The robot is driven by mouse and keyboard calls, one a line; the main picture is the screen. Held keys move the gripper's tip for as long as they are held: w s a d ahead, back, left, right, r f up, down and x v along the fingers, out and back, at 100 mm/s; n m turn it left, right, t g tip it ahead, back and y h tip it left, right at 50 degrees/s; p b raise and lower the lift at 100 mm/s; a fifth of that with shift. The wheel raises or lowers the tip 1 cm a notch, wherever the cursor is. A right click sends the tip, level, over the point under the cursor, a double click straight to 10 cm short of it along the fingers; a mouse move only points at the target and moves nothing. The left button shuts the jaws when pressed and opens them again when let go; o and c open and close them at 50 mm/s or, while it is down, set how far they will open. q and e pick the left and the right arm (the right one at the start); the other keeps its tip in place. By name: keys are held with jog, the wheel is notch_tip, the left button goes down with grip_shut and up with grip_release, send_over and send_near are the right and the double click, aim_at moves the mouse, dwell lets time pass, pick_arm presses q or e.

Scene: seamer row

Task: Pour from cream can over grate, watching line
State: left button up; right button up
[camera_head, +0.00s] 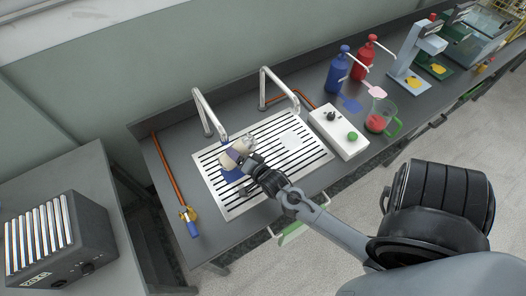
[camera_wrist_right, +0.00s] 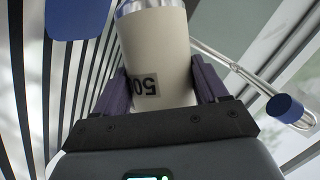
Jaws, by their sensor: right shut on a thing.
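The cream can (camera_head: 231,154), pale with a silvery end, is in my right gripper (camera_head: 246,162), tilted over the slatted grate (camera_head: 312,158). In the right wrist view the can (camera_wrist_right: 160,50) sits between the two purple finger pads of the right gripper (camera_wrist_right: 158,88), with an upside-down "50" label. A flat blue patch (camera_head: 232,174) lies on the grate under the can; it also shows in the wrist view (camera_wrist_right: 75,18). I cannot tell whether anything flows from the can. My left gripper is not in view.
Two bent metal pipes (camera_head: 203,108) stand behind the grate. A white control box (camera_head: 337,131) with a green button is to its right, then a red-filled jug (camera_head: 378,122) and blue (camera_head: 337,72) and red (camera_head: 363,62) pump bottles. An orange rod (camera_head: 168,170) lies left.

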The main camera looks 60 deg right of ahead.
jog(key=shift+a+f+b, duration=0.1)
jog(key=shift+f+b, duration=0.1)
jog(key=shift+b, duration=0.2)
jog(key=shift+f+m+b, duration=0.2)
jog(key=shift+m+b, duration=0.1)
jog(key=shift+b, duration=0.2)
jog(key=shift+w+f+m+t+b, duration=0.1)
jog(key=shift+f+m+t+b, duration=0.4)
jog(key=shift+b, duration=0.95)
jog(key=shift+f+b, duration=0.15)
jog(key=shift+b, duration=0.15)
jog(key=shift+a, duration=0.1)
